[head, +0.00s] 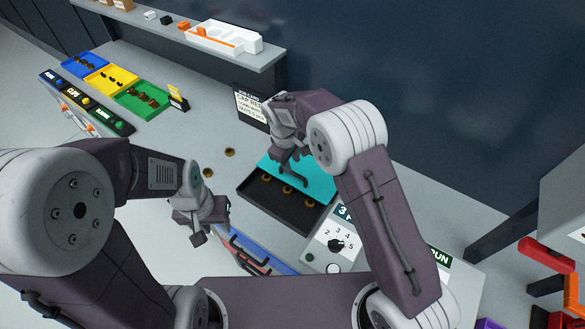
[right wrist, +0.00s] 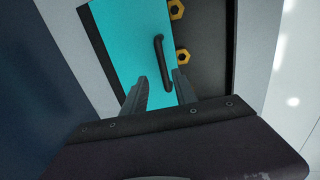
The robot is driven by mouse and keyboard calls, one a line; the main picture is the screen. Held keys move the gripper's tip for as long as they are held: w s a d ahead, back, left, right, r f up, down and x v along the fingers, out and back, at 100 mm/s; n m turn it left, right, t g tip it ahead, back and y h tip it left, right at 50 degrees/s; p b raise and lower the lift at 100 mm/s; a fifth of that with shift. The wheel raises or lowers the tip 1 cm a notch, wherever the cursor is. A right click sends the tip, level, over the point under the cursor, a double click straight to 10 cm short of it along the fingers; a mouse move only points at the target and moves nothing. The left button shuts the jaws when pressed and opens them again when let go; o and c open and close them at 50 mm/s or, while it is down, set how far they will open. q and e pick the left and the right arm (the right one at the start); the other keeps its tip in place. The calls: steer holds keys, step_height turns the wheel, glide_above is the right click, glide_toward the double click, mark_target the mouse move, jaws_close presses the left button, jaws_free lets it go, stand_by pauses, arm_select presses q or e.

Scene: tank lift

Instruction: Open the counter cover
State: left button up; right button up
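The teal cover (head: 320,178) lies over the back part of a dark recess (head: 268,208) in the counter. It also shows in the right wrist view (right wrist: 122,38), with a black bar handle (right wrist: 162,64) near its edge. The front of the recess is uncovered, with several brass-coloured nuts in it. My right gripper (head: 287,166) is at the cover by the handle. In the right wrist view its fingers (right wrist: 160,88) are apart, with the handle's lower end between or just beyond them; contact is unclear. My left gripper (head: 200,222) hangs left of the recess, away from the cover.
Two loose nuts (head: 230,152) lie on the counter left of the recess. Blue, yellow and green trays (head: 140,98) stand at the back left. A dial panel (head: 336,242) is right of the recess, partly behind my right arm. A shelf (head: 200,38) runs along the wall.

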steer(key=r, duration=0.4)
steer(key=shift+s+a+r, duration=0.2)
steer(key=shift+s+r, duration=0.1)
steer(key=shift+r, duration=0.05)
steer(key=shift+d, duration=0.1)
steer(key=s+d+r+m+b, duration=0.1)
steer(key=s+d+r+m, duration=0.1)
steer(key=d, duration=0.4)
steer(key=s+d+r+m+b, duration=0.1)
steer(key=s+d+r+m, duration=0.1)
steer(key=d, duration=0.5)
steer(key=s+d+f+m, duration=0.1)
steer(key=s+f+m, duration=0.2)
steer(key=s, duration=0.5)
steer(key=s+d+f+m+y, duration=0.1)
steer(key=s+f+m, duration=0.3)
steer(key=s, duration=0.5)
steer(key=shift+s+d+f+g+b, duration=0.25)
steer(key=shift+d+f+b, duration=0.2)
steer(key=shift+d+f, duration=0.4)
